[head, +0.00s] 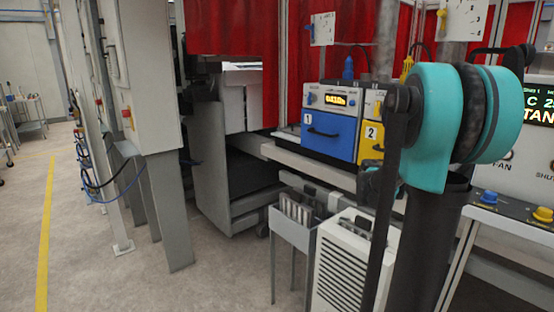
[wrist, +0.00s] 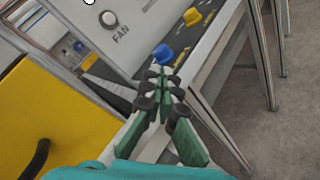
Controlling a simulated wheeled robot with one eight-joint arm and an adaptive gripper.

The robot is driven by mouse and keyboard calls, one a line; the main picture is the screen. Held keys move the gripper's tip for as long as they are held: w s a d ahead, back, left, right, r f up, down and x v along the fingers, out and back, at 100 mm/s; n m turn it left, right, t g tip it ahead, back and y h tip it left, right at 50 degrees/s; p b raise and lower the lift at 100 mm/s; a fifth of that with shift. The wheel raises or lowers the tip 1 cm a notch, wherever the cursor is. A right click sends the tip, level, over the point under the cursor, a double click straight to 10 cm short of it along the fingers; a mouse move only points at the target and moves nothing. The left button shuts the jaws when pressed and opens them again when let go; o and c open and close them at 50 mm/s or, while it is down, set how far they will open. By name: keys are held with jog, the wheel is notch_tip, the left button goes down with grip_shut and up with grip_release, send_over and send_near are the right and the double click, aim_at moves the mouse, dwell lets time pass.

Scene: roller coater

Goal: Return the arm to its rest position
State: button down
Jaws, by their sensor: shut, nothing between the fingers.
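My gripper (wrist: 160,78) shows in the wrist view with its green and black fingers together at the tips and nothing between them. Its tips appear just below the blue knob (wrist: 163,54) in the picture; I cannot tell whether they touch it. In the head view my teal and black arm is raised at the right, in front of the control panel (head: 510,165). The gripper is not clear in that view, as my arm hides much of this area.
A blue box (head: 328,140) and a yellow box (head: 371,148) stand on a rail beside my arm. A white louvred unit (head: 340,270) and a grey bin (head: 292,235) stand below. A grey cabinet (head: 148,75) stands left. Open floor (head: 110,280) lies front left.

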jog(key=s+a+f+m+t+y, duration=0.1)
jog(key=s+a+f+m+y, duration=0.1)
jog(key=s+a+f+y, duration=0.3)
jog(key=s+a+f+m+t+y, duration=0.1)
jog(key=s+a+f+m+y, duration=0.2)
jog(key=a+f, duration=0.9)
jog(key=s+a+f+m+t+y, duration=0.2)
jog(key=s+a+f+y, duration=0.5)
jog(key=a, duration=0.8)
notch_tip(320, 180, down, 2)
jog(key=shift+a+f+m+y, duration=0.2)
jog(key=shift+a+m+y, duration=0.1)
jog(key=shift+m+y, duration=0.3)
jog(key=shift+s, duration=0.1)
